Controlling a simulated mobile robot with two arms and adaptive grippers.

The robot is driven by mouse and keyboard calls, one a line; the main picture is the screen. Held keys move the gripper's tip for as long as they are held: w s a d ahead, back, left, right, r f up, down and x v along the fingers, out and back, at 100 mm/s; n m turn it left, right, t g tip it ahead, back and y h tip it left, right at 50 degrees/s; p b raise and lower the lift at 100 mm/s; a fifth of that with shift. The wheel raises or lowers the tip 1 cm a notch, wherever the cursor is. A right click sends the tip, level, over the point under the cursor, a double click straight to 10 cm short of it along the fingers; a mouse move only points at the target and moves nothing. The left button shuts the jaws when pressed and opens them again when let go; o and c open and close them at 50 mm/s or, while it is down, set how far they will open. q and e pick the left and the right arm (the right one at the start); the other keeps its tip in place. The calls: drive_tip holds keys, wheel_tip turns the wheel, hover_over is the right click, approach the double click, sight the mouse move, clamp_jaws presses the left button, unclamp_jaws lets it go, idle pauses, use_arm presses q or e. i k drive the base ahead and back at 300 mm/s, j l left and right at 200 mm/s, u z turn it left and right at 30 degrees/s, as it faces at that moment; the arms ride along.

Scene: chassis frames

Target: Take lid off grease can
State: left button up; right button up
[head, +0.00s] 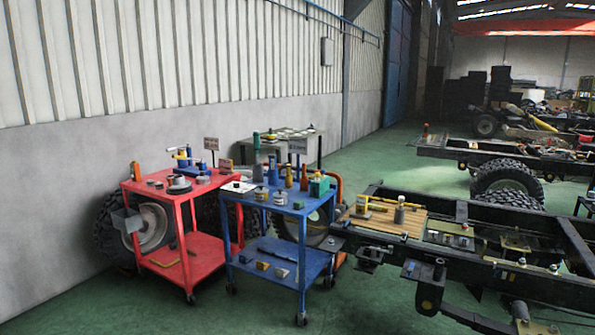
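Several small cans stand among bottles on the top shelf of the blue cart (272,205), in the middle of the head view. One short round can (280,198) stands near the front of that shelf, with a similar can (262,193) just left of it. They are too small to read any label, so I cannot tell which is the grease can or how its lid sits. Neither of my grippers is in view.
A red cart (152,190) with tools and tins stands left of the blue one. A truck chassis frame (462,215) carrying a wooden board (388,221) is on the right. Large tyres stand behind the carts. The green floor (120,305) in front is clear.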

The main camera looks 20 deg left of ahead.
sight(261, 188)
drive_tip(key=i+j+u, duration=0.15)
drive_tip(key=i+j, duration=0.7)
drive_tip(key=i+j+u, duration=0.2)
drive_tip(key=i+j, duration=0.65)
drive_tip(key=i, duration=0.1)
